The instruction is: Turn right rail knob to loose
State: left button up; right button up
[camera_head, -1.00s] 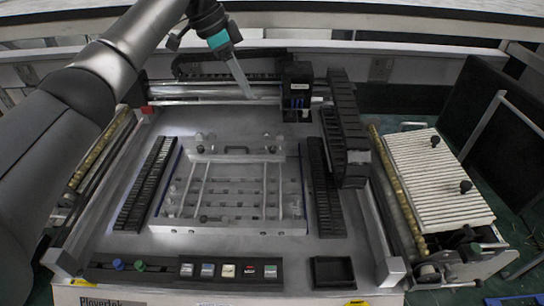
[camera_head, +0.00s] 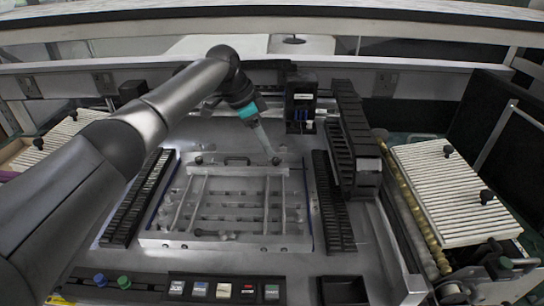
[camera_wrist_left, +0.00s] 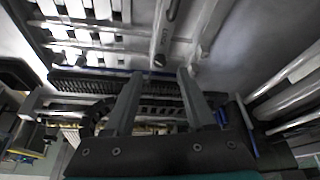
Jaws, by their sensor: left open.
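The fixture frame (camera_head: 155,240) is a pale metal plate with rails and bars on the machine bed. A small dark right rail knob (camera_head: 276,160) sits on its far rail at the right end, and a left rail knob (camera_head: 198,160) sits at the other end. My left gripper (camera_head: 269,151) comes down from the upper left, its tips right by the right knob. In the left wrist view the gripper (camera_wrist_left: 160,73) is open, with a dark knob (camera_wrist_left: 159,60) just beyond the gap between its fingers. Contact cannot be told. My right gripper is not in view.
Dark slotted racks (camera_head: 333,203) flank the fixture. A black cable chain (camera_head: 357,140) and a dark carriage block (camera_head: 300,105) stand close on the right and behind. A ribbed white panel (camera_head: 450,190) is at far right. Buttons (camera_head: 223,290) line the front.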

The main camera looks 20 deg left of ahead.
aim_at(275, 159)
pick_arm(q)
jog(key=shift+b+x, duration=0.3)
jog(key=shift+x, duration=2)
jog(key=shift+c, duration=0.2)
grip_shut()
